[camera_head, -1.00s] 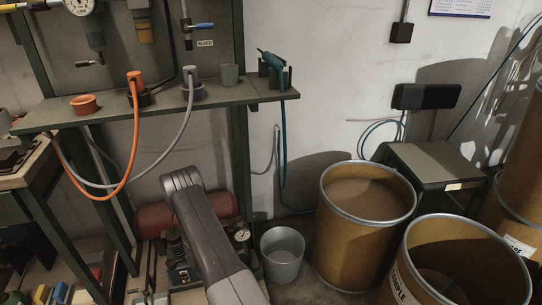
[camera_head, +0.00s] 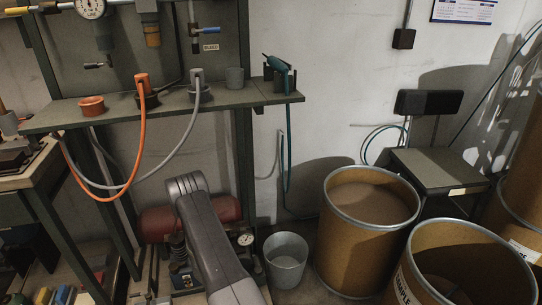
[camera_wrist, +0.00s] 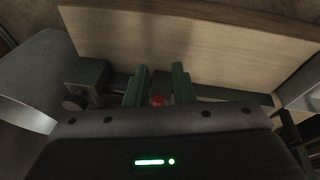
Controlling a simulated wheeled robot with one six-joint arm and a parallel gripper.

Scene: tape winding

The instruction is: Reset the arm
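My gripper (camera_wrist: 159,85) shows in the wrist view with its two green fingers apart. No object is visibly held between the fingers. A small red spot (camera_wrist: 158,99) shows between the finger bases; I cannot tell what it is. A pale wooden panel with a brown edge (camera_wrist: 200,45) lies beyond the fingertips. In the head view my grey arm rises from the bottom middle, in front of the bench's lower part. My gripper is not visible in the head view.
A green shelf (camera_head: 115,110) carries an orange cup (camera_head: 91,105), hose ends and a teal tool (camera_head: 277,64). A grey bucket (camera_head: 286,262) and brown drums (camera_head: 365,235) stand right of my arm. A red tank (camera_head: 160,221) sits under the shelf.

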